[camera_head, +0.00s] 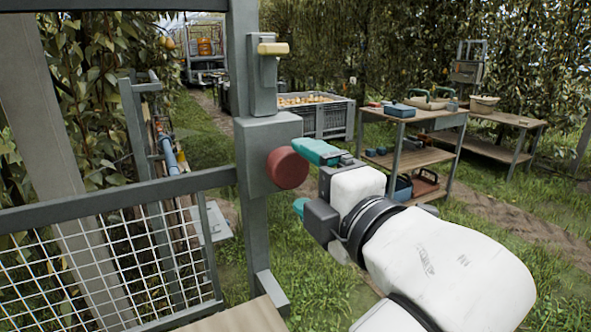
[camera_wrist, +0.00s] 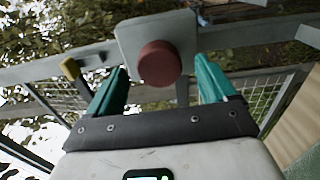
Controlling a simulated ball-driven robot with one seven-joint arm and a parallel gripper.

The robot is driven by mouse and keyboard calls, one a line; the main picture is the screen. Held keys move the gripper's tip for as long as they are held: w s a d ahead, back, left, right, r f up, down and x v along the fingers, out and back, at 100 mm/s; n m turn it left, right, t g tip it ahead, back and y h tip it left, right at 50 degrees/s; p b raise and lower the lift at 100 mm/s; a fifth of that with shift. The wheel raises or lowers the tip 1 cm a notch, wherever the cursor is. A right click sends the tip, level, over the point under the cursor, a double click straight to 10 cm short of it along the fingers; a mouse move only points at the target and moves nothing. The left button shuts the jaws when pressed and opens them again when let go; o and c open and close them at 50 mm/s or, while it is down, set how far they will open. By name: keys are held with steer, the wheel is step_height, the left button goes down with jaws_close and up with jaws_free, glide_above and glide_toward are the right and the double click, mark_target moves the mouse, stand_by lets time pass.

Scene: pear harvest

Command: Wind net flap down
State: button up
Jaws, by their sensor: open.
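A round dark red knob (camera_head: 287,168) sticks out from a grey box (camera_head: 262,140) on the upright metal post. In the wrist view the red knob (camera_wrist: 160,63) is straight ahead, on its grey plate (camera_wrist: 188,31). My gripper (camera_head: 310,180) has teal fingers and is open and empty. Its fingertips (camera_wrist: 161,68) show on the left and right of the knob in the wrist view. I cannot tell whether either finger touches it. A small lever with a yellowish handle (camera_head: 272,49) is higher on the post. No net flap can be made out.
A grey rail with a wire mesh panel (camera_head: 105,265) runs left from the post. A wooden platform edge (camera_head: 235,315) is below. Tables with tools (camera_head: 415,115) and a crate of pears (camera_head: 325,118) stand behind on the grass.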

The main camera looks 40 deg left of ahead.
steer(key=v, duration=0.6)
steer(key=shift+a, duration=0.1)
steer(key=shift+f, duration=0.1)
